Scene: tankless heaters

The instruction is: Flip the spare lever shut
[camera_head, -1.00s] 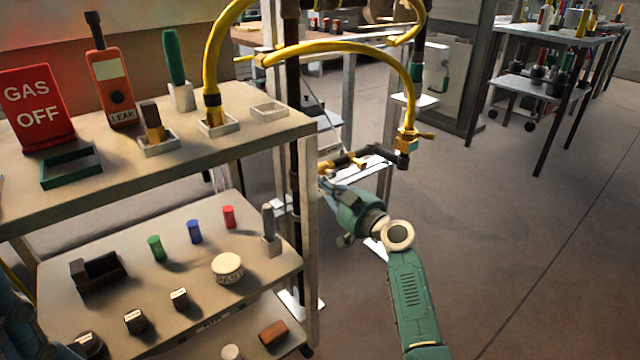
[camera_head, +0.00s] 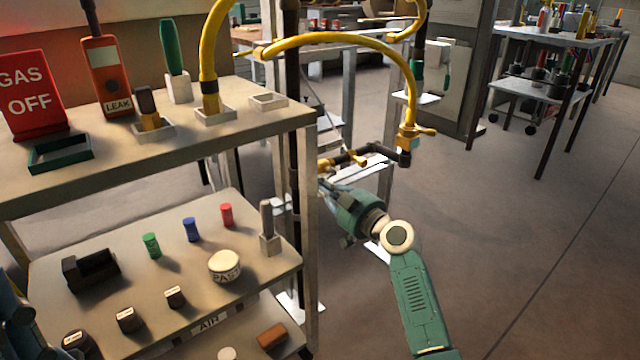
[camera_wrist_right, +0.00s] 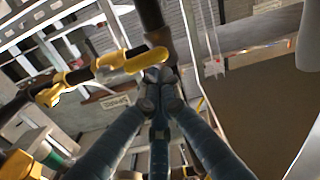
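In the head view, a dark pipe (camera_head: 385,155) behind the shelf post carries a yellow lever (camera_head: 355,157). In the right wrist view, a long yellow lever (camera_wrist_right: 130,62) lies across a dark pipe, just beyond my right gripper (camera_wrist_right: 160,78). The gripper's fingertips are together and look empty; whether they touch the lever is unclear. In the head view its fingers are largely hidden near the post.
A shelf unit (camera_head: 205,150) stands at the left, holding a red GAS OFF sign (camera_head: 32,95), an orange leak detector (camera_head: 108,75) and small caps. Its post (camera_head: 310,230) is close beside my right wrist. The floor to the right is clear.

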